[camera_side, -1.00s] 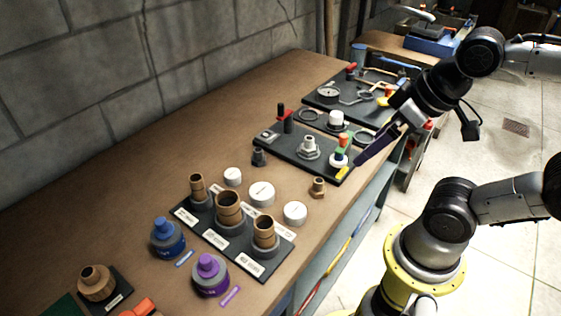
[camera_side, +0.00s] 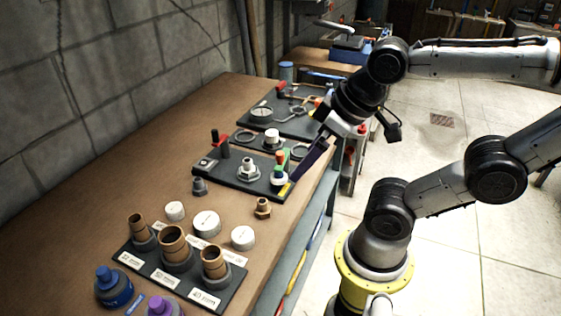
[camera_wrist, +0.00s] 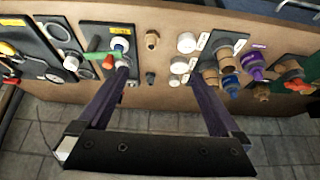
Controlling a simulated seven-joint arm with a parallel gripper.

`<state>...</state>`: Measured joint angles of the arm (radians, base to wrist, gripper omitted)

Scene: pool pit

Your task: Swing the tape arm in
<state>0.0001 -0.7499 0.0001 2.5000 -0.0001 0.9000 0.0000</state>
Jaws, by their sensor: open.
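In the wrist view the green bar (camera_wrist: 101,55) points left from the white and blue piece (camera_wrist: 120,46). My gripper (camera_side: 295,179) has long purple fingers, tilted down beside that end of the board, near a yellow strip (camera_side: 285,190). In the wrist view my gripper (camera_wrist: 160,72) is open and empty, its left fingertip close to the white and blue piece. Contact cannot be told.
A brass fitting (camera_side: 263,207) and white caps (camera_side: 207,223) stand in front. Another dark board (camera_side: 262,114) with a gauge lies behind. The bench edge is close on the right.

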